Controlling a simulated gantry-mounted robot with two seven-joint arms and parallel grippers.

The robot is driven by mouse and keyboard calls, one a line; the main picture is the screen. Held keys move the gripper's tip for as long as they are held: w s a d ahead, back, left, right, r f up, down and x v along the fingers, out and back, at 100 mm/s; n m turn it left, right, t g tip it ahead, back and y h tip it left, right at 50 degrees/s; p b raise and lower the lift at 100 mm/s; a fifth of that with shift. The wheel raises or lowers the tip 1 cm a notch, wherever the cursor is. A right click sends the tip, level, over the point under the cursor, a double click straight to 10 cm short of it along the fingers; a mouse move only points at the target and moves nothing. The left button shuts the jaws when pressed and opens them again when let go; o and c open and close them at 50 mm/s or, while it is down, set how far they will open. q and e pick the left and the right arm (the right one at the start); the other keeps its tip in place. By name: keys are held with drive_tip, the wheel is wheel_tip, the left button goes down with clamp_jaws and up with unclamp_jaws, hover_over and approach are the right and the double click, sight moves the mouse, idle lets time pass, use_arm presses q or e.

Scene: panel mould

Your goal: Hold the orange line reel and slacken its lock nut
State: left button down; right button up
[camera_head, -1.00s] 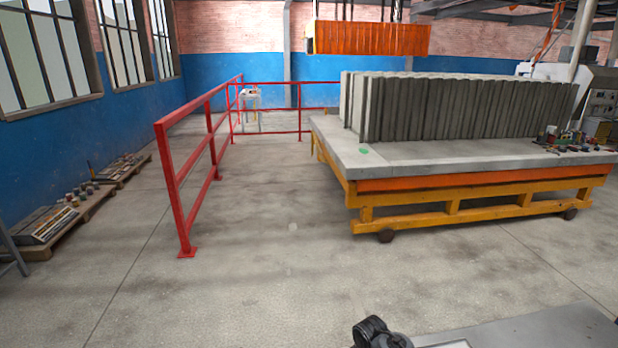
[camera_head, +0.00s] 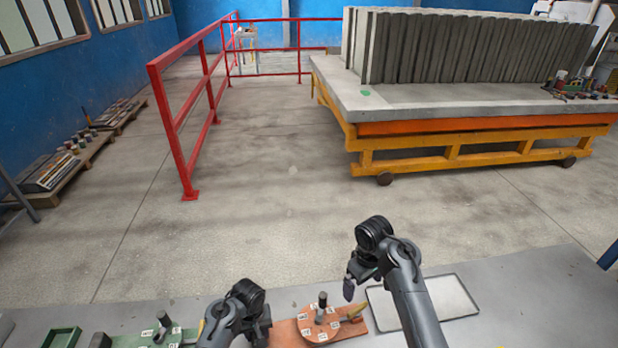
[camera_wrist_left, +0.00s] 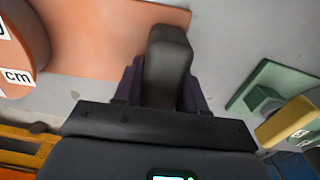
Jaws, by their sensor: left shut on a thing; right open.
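The orange line reel (camera_head: 306,331) lies on the grey bench, with a round orange disc bearing white labels, a dark upright post (camera_head: 322,300) and a yellow lever (camera_head: 353,312). I cannot tell the lock nut apart from the post. My left gripper (camera_head: 264,330) is at the reel's left end. In the left wrist view, its purple-sided fingers are shut around a dark grey block (camera_wrist_left: 168,60) over the orange base (camera_wrist_left: 100,35), with the labelled disc at the left. My right gripper (camera_head: 349,289) is open, above and right of the post, apart from it.
A green reel-like piece (camera_head: 160,336) with labels stands left of my left gripper, and a green box (camera_head: 62,338) farther left. A shallow pale tray (camera_head: 450,296) lies to the right. Beyond are a red railing (camera_head: 180,125) and a yellow trolley (camera_head: 450,152).

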idle(0.3)
use_arm(q)
drive_tip(key=c, duration=0.6)
unclamp_jaws()
drive_tip(key=shift+o, duration=0.2)
drive_tip(key=shift+r, duration=0.1)
